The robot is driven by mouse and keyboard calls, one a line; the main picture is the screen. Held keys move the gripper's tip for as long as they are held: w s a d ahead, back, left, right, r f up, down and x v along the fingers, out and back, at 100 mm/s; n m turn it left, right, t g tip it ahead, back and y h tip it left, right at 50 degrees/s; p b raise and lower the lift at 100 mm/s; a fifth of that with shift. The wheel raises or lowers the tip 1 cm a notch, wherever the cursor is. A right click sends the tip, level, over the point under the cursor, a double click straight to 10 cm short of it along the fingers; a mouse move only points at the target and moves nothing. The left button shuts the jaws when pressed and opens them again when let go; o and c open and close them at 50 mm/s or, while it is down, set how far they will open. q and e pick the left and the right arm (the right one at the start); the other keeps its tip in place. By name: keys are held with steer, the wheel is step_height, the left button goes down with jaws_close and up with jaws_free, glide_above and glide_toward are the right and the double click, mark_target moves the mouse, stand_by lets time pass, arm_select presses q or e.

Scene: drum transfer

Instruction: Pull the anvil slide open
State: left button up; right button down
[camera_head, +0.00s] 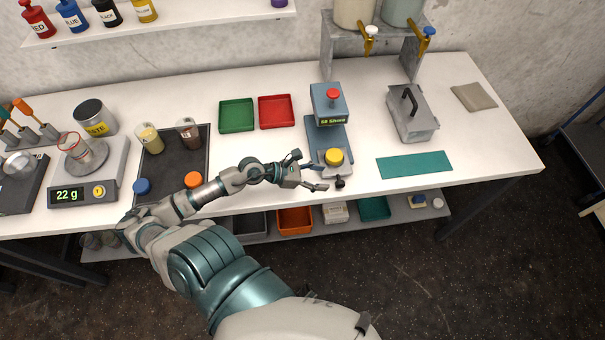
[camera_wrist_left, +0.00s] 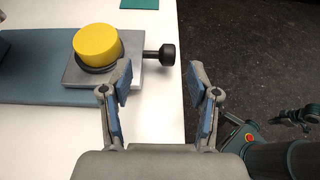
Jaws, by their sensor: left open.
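The press (camera_head: 329,105) is a blue-grey device on the table, with the anvil slide (camera_head: 325,168) as a grey metal plate at its front end. A yellow round piece (camera_head: 333,156) sits on the slide, and a black knob (camera_head: 340,183) sticks out from its front edge. In the left wrist view the slide (camera_wrist_left: 80,75), the yellow piece (camera_wrist_left: 97,46) and the knob (camera_wrist_left: 167,54) show clearly. My left gripper (camera_head: 318,177) is open and empty beside the slide. In the wrist view the knob lies just beyond the gap between its fingertips (camera_wrist_left: 170,80), apart from both.
The table's front edge runs close to the knob. A grey jointed part of mine (camera_wrist_left: 298,118) shows at lower right.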

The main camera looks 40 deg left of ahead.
arm_select(q)
steer(key=v, duration=0.7)
steer(key=shift+a+f, duration=0.1)
steer(key=shift+a, duration=0.1)
steer(key=shift+s+f, duration=0.1)
